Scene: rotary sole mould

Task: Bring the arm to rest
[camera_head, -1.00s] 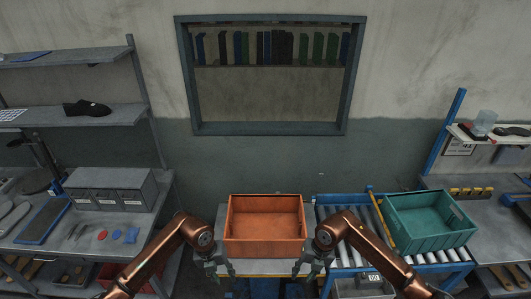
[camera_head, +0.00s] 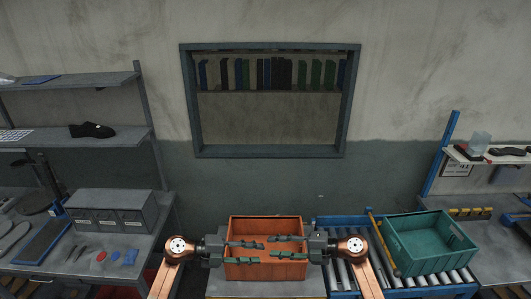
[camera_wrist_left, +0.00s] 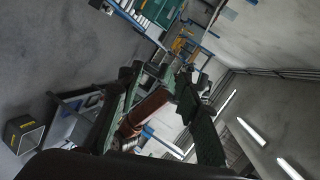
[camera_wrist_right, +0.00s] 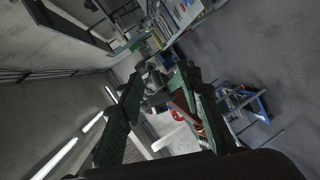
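My left gripper (camera_head: 247,250) reaches in from the left in the head view, in front of the orange crate (camera_head: 265,219). Its two green-grey fingers are spread apart with nothing between them, and they also show apart in the left wrist view (camera_wrist_left: 155,100). My right gripper (camera_head: 288,246) comes in from the right and points towards the left one. Its fingers are apart and empty, as in the right wrist view (camera_wrist_right: 162,100). A narrow gap lies between the two sets of fingertips. The crate's inside is partly hidden behind the grippers.
A green crate (camera_head: 395,236) stands on the roller conveyor (camera_head: 354,275) at the right. A grey drawer box (camera_head: 112,198) is on the left bench. A black shoe (camera_head: 92,130) sits on the shelf above. A window (camera_head: 265,151) is in the back wall.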

